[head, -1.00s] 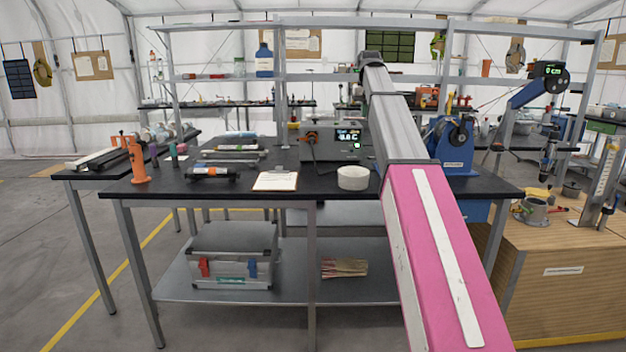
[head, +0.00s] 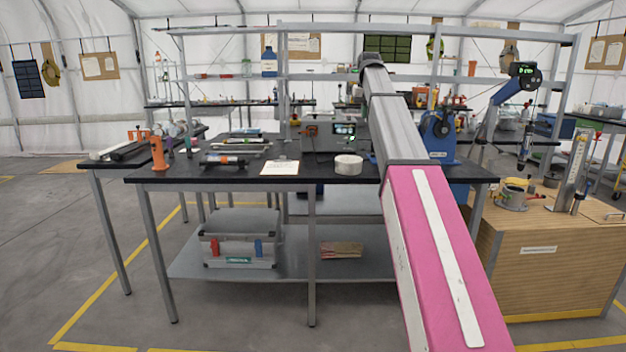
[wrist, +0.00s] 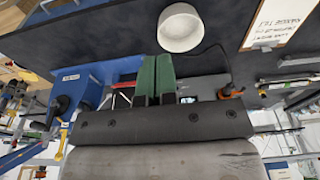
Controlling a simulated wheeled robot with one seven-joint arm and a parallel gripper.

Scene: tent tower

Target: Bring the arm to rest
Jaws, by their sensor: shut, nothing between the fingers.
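My arm, pink near me and grey further out, reaches forward and up across the right half of the head view. My gripper (wrist: 156,62) shows in the wrist view as two green fingers side by side, shut with nothing between them. In the head view the fingers are hidden behind the arm. The wrist view is upside down; in it a white bowl (wrist: 181,28) lies just beyond the fingertips, apart from them.
The black workbench (head: 225,179) stands ahead, with the white bowl (head: 348,165), a clipboard (head: 280,168) and a grey instrument box on top. A blue machine (head: 437,135) is right of the arm. A wooden cabinet (head: 545,260) stands at right. Floor at left is clear.

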